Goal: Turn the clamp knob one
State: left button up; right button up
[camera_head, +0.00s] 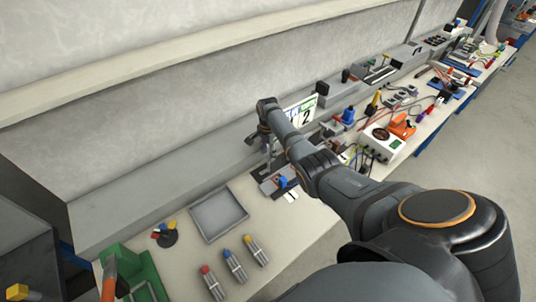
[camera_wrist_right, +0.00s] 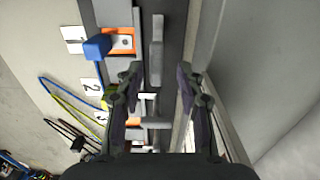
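A blue clamp knob (camera_wrist_right: 97,47) stands beside the white label 1 (camera_wrist_right: 73,39) at the upper left of the right wrist view. Its orange-edged block (camera_wrist_right: 121,41) is next to it. It also shows as a small blue knob (camera_head: 282,182) in the head view. My right gripper (camera_wrist_right: 158,92) is open, with its two dark fingers apart on either side of a grey bar (camera_wrist_right: 157,50). The blue knob is outside the fingers, ahead and to the left. In the head view my right gripper (camera_head: 270,146) hangs over the back of the bench, mostly hidden. My left gripper is out of view.
Label 2 (camera_wrist_right: 92,87) and blue and yellow wires (camera_wrist_right: 62,100) lie left of the fingers. A grey tray (camera_head: 218,213), several colored-tip tools (camera_head: 233,264) and a green fixture (camera_head: 135,272) are on the bench. A white device (camera_head: 383,141) stands to the right.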

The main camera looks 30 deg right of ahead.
jog(key=shift+f, duration=0.5)
jog(key=shift+s+f, duration=0.1)
jog(key=shift+s, duration=0.1)
jog(key=shift+c, duration=1.1)
jog(key=c, duration=0.5)
grip_shut()
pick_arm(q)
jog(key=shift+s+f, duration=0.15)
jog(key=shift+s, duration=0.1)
